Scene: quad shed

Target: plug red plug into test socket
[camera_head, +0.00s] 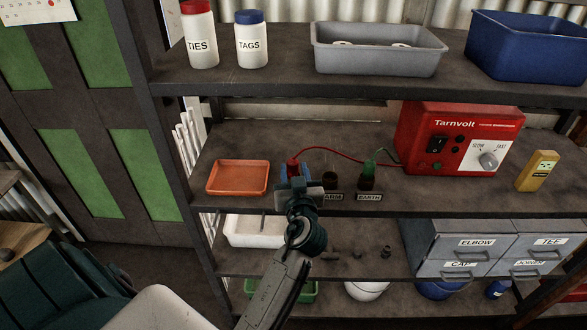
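The red plug (293,166) is upright on the middle shelf's left half, with its red cable (335,153) running right to the red Tarnvolt box (458,139). My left gripper (295,172) reaches in from the front, its blue fingers on either side of the plug and seemingly closed on it. The gripper hides the plug's lower end, so I cannot tell whether it sits in a socket. No label reading test shows. A dark socket (330,178) stands just right, its label partly covered and ending in "ARM". The green plug (368,170) stands at the EARTH label (368,197). My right gripper is not in view.
An orange tray (238,177) lies left of my gripper. A yellow meter (538,171) stands at the right. The upper shelf (285,75) overhangs behind and holds jars and bins. Below are a white tray, drawers and small fittings.

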